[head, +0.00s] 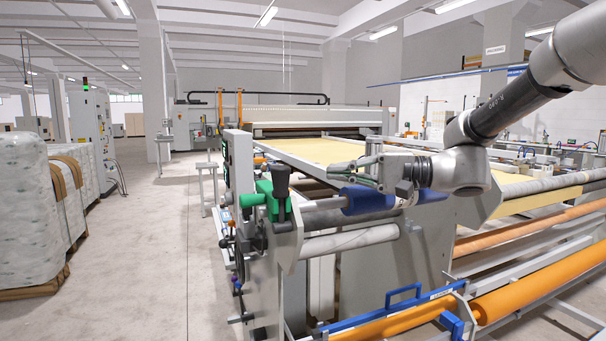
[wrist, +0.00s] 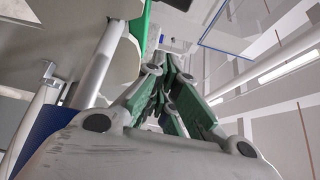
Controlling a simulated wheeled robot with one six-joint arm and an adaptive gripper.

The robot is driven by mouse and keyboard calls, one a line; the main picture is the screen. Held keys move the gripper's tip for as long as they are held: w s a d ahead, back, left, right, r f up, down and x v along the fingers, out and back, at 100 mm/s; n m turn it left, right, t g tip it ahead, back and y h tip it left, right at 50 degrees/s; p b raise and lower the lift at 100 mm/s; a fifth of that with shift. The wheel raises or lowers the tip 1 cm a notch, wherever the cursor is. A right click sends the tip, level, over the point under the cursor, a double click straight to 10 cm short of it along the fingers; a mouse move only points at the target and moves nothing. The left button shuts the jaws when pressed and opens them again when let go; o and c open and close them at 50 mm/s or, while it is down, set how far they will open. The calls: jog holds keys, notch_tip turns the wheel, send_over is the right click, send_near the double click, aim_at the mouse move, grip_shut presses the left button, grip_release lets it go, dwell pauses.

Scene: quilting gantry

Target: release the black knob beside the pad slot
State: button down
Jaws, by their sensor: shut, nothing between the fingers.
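A black knob-like handle (head: 281,183) stands upright at the near left corner of the quilting machine, beside a green block (head: 266,201). I cannot tell for sure that it is the task's knob, and no pad slot is clearly visible. My gripper (head: 331,170) is to the right of this handle in the head view, apart from it in the picture, above the blue roller sleeve (head: 366,200). Its fingers point left. In the wrist view my gripper (wrist: 165,58) is shut and empty, with green inner faces. The knob cannot be made out clearly there.
A pale roller (head: 350,241) and an orange roller (head: 385,323) lie below my gripper. A blue frame (head: 405,297) stands near the front. Wrapped bales (head: 30,205) stand at the left. The floor (head: 155,250) between them and the machine is clear.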

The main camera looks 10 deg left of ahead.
aim_at(281, 198)
jog(key=a, duration=0.9)
jog(key=shift+w+f, duration=0.15)
jog(key=shift+f, duration=0.05)
jog(key=shift+s+d+r, duration=0.1)
jog(key=shift+s+d, duration=0.05)
jog(key=shift+s, duration=1.7)
